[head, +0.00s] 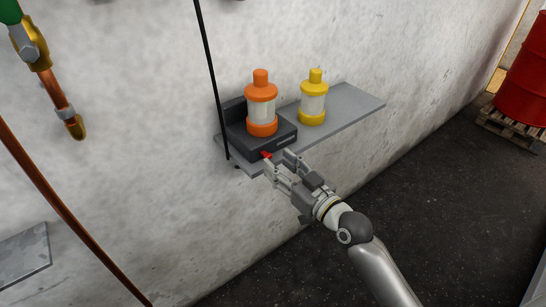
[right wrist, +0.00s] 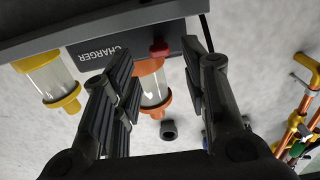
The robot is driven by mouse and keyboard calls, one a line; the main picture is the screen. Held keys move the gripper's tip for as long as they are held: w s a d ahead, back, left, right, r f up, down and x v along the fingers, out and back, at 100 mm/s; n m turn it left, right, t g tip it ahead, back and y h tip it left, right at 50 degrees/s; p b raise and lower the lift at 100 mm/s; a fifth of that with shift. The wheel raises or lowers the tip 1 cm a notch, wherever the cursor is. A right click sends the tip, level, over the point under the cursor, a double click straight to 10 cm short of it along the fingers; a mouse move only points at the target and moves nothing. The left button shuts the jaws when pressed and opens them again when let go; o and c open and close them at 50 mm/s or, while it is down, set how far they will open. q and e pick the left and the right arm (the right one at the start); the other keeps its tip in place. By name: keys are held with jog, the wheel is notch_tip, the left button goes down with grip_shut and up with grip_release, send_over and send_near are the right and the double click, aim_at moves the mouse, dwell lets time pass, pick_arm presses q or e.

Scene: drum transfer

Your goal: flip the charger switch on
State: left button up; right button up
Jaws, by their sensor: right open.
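The dark charger (head: 278,145) sits on a grey wall shelf, and its lettered front shows in the right wrist view (right wrist: 120,46). Its red switch (head: 266,154) is on the front face, left of centre in the head view. The switch also shows in the right wrist view (right wrist: 159,47), between my fingers in the picture. An orange-capped lamp-like unit (head: 261,93) stands upright on the charger. My right gripper (head: 281,160) is open and empty, its fingertips close to the charger's front by the switch. Whether a finger touches the switch, I cannot tell. My left gripper is out of view.
A yellow-capped unit (head: 312,104) stands on the shelf (head: 352,107) right of the charger. A thin black cable (head: 211,75) hangs at the charger's left. Copper pipes (head: 58,95) run on the wall at left. A red drum (head: 525,85) stands on a pallet at far right. The dark floor is clear.

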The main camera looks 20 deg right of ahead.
aim_at(269, 156)
jog(key=shift+x, duration=1.6)
jog(key=shift+c, duration=0.5)
grip_shut()
jog(key=shift+r+p, duration=0.15)
jog(key=shift+p, duration=0.35)
jog(key=g+p, duration=0.1)
jog(key=p, duration=0.3)
jog(key=r+g+p, duration=0.1)
jog(key=p, duration=0.3)
jog(key=r+g+h+p, duration=0.1)
jog(key=p, duration=0.4)
jog(key=shift+w+a, duration=0.15)
jog(key=shift+w, duration=0.1)
jog(key=shift+w+f+g+p, duration=0.1)
jog(key=shift+f+g+p, duration=0.15)
jog(key=shift+g+p, duration=0.3)
jog(key=shift+o, duration=0.5)
grip_release()
